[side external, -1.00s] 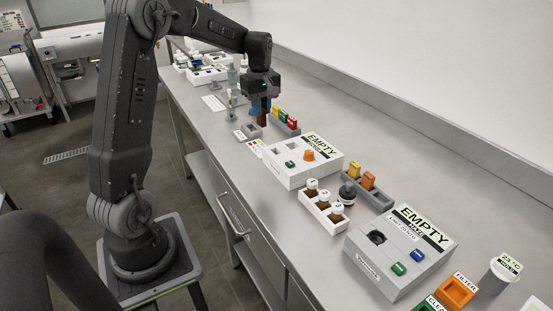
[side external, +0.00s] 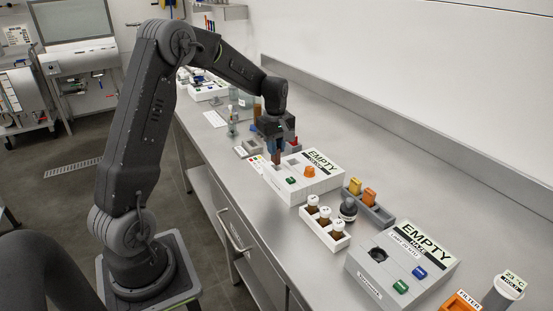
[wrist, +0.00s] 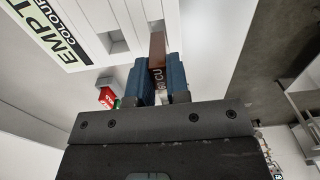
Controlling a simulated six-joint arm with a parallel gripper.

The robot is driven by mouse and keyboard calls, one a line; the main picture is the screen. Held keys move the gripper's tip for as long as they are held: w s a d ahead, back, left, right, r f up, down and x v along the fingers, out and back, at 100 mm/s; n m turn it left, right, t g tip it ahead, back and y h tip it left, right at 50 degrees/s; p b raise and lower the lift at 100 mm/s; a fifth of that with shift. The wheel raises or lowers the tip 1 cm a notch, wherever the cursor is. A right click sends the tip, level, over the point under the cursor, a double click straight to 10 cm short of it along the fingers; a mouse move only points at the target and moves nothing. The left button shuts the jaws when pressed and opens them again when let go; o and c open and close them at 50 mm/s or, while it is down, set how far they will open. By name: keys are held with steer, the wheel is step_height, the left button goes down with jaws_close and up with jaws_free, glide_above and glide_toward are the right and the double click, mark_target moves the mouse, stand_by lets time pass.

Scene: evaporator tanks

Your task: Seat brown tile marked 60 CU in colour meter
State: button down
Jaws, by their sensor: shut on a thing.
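My gripper (side external: 275,148) is shut on the brown tile (side external: 277,159), held upright below the blue fingers in the side view. In the wrist view the tile (wrist: 157,50) sticks out between the blue fingers (wrist: 156,85), with "CU" readable on its face and the number partly covered. The colour meter (side external: 321,185) is a white box with an "EMPTY" label, a green button and an orange knob. The tile is at the meter's far end, over or near its top openings. In the wrist view, meter openings (wrist: 115,42) show beside the tile. I cannot tell whether the tile touches the meter.
A white rack of brown bottles (side external: 324,229) and a grey holder with yellow and orange tiles (side external: 376,213) stand nearer the camera. A second white "EMPTY" meter (side external: 385,283) is in front. The bench along the wall is clear.

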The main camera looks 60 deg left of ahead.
mark_target(276, 159)
steer(key=shift+w+f, duration=0.1)
steer(key=shift+f, duration=1.95)
steer(key=shift+f, duration=0.15)
steer(key=c, duration=1.1)
jaws_free()
